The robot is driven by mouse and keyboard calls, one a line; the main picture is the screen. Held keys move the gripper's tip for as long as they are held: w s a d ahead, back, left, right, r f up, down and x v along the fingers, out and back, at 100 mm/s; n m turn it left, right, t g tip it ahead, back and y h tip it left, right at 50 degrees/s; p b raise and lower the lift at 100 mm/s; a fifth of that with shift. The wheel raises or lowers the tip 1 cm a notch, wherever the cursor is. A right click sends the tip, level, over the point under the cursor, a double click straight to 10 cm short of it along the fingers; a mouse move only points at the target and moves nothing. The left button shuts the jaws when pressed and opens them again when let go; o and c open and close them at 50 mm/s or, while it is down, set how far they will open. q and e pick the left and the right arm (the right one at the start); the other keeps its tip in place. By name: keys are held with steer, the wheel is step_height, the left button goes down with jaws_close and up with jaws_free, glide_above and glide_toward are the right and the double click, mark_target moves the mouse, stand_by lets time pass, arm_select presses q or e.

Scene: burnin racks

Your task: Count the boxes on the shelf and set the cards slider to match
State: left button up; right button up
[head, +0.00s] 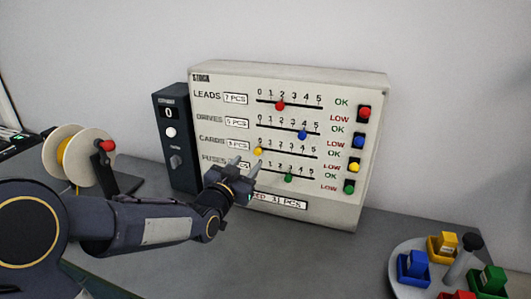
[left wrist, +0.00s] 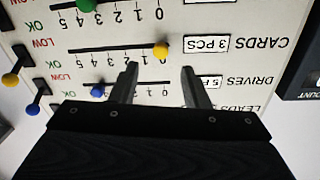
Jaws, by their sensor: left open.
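The pale stock panel (head: 372,85) stands on the counter with LEADS, DRIVES, CARDS and FUSES slider rows. The cards slider's yellow knob (head: 258,150) is at the 0 end of its slot. It also shows in the left wrist view (left wrist: 161,49), beside the label reading 3 PCS (left wrist: 208,43). My left gripper (head: 244,164) is open and empty in front of the panel, just below and left of the yellow knob. In the left wrist view its fingertips (left wrist: 159,68) straddle the knob's line without closing on it. No shelf of boxes is clearly in view.
The red knob (head: 280,105), blue knob (head: 302,134) and green knob (head: 288,177) sit on the other rows. Coloured OK/LOW switches (head: 358,141) line the panel's right side. A dark counter box (head: 171,110) reads 0. A round tray (head: 398,275) holds coloured bins; a spool (head: 68,150) stands left.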

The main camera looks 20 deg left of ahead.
mark_target(257, 153)
arm_select(q)
steer(key=w+p, duration=0.1)
steer(key=w, duration=0.5)
steer(key=shift+w+p, duration=0.3)
steer(key=shift+p, duration=0.1)
jaws_close()
